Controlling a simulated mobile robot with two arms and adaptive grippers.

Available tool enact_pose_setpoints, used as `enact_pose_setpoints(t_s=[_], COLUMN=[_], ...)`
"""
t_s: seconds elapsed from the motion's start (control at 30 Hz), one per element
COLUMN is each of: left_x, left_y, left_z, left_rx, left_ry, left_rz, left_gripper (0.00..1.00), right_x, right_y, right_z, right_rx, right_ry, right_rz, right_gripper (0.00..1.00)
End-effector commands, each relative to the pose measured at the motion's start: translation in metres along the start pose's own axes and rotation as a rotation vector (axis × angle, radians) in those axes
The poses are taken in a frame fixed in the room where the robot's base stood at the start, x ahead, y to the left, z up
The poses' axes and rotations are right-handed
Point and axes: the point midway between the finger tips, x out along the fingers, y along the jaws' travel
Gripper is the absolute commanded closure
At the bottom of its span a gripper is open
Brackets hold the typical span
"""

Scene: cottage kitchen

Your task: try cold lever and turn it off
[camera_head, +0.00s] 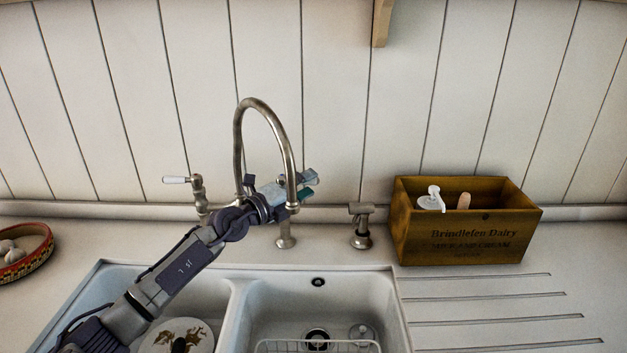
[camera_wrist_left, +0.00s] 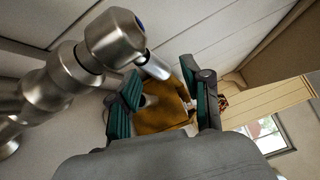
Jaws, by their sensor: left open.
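The curved metal tap (camera_head: 262,103) rises behind the double sink. One lever with a white handle (camera_head: 176,180) points left on its left side. My left gripper (camera_head: 303,187) is behind the spout at the tap's right side and hides most of the right valve there. In the left wrist view, a metal valve with a blue-marked cap (camera_wrist_left: 115,38) is close, and its cold lever (camera_wrist_left: 156,66) extends toward the space between the fingers. My left gripper (camera_wrist_left: 168,92) is open there; contact with the lever is unclear. My right gripper is not in view.
A wooden crate (camera_head: 465,249) with a white pump bottle (camera_head: 432,200) stands on the counter to the right. A short metal sprayer (camera_head: 361,232) stands between tap and crate. A patterned bowl (camera_head: 36,256) with pale bulbs sits at left. The ridged drainboard (camera_head: 480,298) is clear.

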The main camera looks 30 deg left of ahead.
Motion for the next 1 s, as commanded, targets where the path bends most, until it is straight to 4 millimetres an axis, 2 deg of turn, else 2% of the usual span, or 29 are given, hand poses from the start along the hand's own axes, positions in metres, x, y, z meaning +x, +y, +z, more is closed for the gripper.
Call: enact_pose_setpoints(t_s=[0.03,0.2,0.53,0.57,0.83,1.0], left_x=[0.008,0.024,0.028,0.028,0.027,0.027], left_y=[-0.001,0.0,0.0,0.0,0.0,0.0], left_z=[0.0,0.0,0.0,0.0,0.0,0.0], left_rx=[-0.001,-0.001,0.001,0.0,0.0,0.001], left_ry=[-0.002,-0.001,0.0,0.0,0.0,0.0], left_rz=[-0.003,-0.001,0.0,0.0,0.0,0.001], left_gripper=[0.51,0.51,0.51,0.53,0.98,1.0], right_x=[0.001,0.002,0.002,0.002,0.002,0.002], right_y=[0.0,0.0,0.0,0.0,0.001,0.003], right_z=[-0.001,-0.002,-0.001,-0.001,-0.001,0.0], right_rx=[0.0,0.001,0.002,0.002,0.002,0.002], right_ry=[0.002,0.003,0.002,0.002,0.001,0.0], right_rz=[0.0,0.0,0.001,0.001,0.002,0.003], right_gripper=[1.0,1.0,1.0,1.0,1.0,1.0])
